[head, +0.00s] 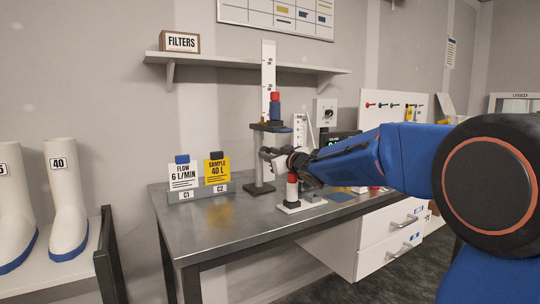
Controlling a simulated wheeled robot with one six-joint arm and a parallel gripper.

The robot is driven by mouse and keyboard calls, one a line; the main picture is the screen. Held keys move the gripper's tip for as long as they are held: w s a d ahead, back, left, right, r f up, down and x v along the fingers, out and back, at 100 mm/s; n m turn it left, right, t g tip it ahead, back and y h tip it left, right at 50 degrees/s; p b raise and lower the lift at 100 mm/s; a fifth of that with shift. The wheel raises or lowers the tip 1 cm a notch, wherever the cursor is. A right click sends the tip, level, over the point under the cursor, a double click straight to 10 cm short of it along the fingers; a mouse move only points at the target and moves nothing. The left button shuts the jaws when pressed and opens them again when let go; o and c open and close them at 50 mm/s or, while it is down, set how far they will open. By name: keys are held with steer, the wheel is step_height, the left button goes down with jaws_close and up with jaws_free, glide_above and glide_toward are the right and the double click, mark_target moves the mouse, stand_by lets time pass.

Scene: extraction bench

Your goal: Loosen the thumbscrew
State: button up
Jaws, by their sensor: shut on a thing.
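A stand with a tall white scale post (268,65) and a dark base (259,189) stands on the metal bench. A dark carriage (271,127) sits on the post and bears a blue cylinder with a red top (274,106). My gripper (268,155) reaches in from the right, its jaws just below the carriage and against the post. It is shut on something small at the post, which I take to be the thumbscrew. The jaws hide the thumbscrew, so its turn cannot be seen.
The bench (215,226) is clear in front. A shelf (225,61) hangs above.

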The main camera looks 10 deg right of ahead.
steer(key=shift+n, duration=1)
steer(key=o, duration=1.1)
steer(key=shift+c, duration=0.2)
steer(key=v, duration=1.7)
steer(key=shift+s, duration=0.2)
